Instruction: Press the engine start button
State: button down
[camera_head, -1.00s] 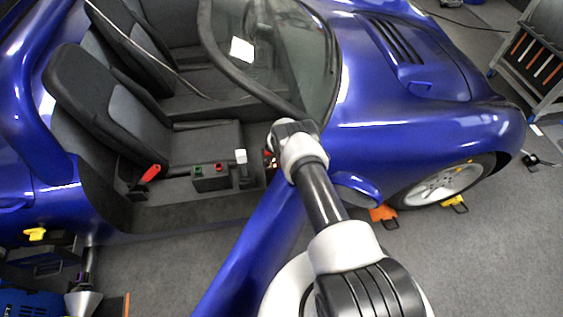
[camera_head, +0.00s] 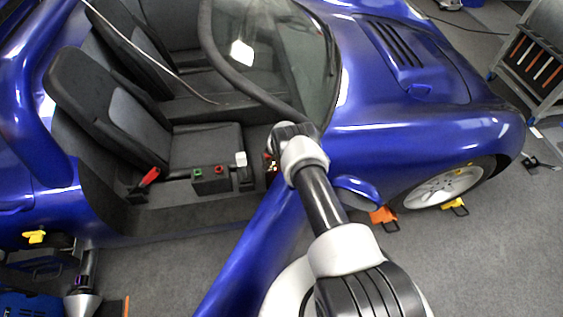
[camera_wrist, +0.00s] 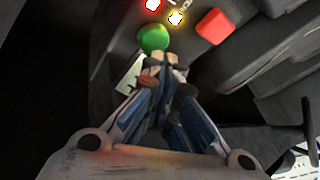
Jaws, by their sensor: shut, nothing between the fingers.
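In the wrist view a round green button (camera_wrist: 153,38) sits on a dark panel inside the blue car. My gripper (camera_wrist: 165,62) is shut and empty, with its fingertips just below the green button in the picture. Whether the tips touch it I cannot tell. A red square button (camera_wrist: 214,26) is to the right of the green one. No readable label shows which is the engine start button. In the head view the gripper is hidden behind my arm, which reaches over the door into the cockpit.
A glowing red light (camera_wrist: 153,4) and a yellow light (camera_wrist: 176,18) are above the buttons. In the head view a small box (camera_head: 211,182) with a green and a red button stands by the seat (camera_head: 205,148), beside a white-topped lever (camera_head: 240,159). The blue door (camera_head: 250,250) stands open.

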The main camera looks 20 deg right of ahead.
jog(key=shift+f, duration=0.2)
jog(key=shift+f, duration=0.3)
jog(key=shift+f+b, duration=0.2)
jog(key=shift+b, duration=0.2)
dwell(0.4)
jog(key=shift+r, duration=0.2)
jog(key=shift+r+p, duration=0.45)
jog(key=shift+p, duration=0.45)
notch_tip(320, 180, up, 6)
jog(key=p, duration=0.6)
jog(key=shift+p, duration=0.4)
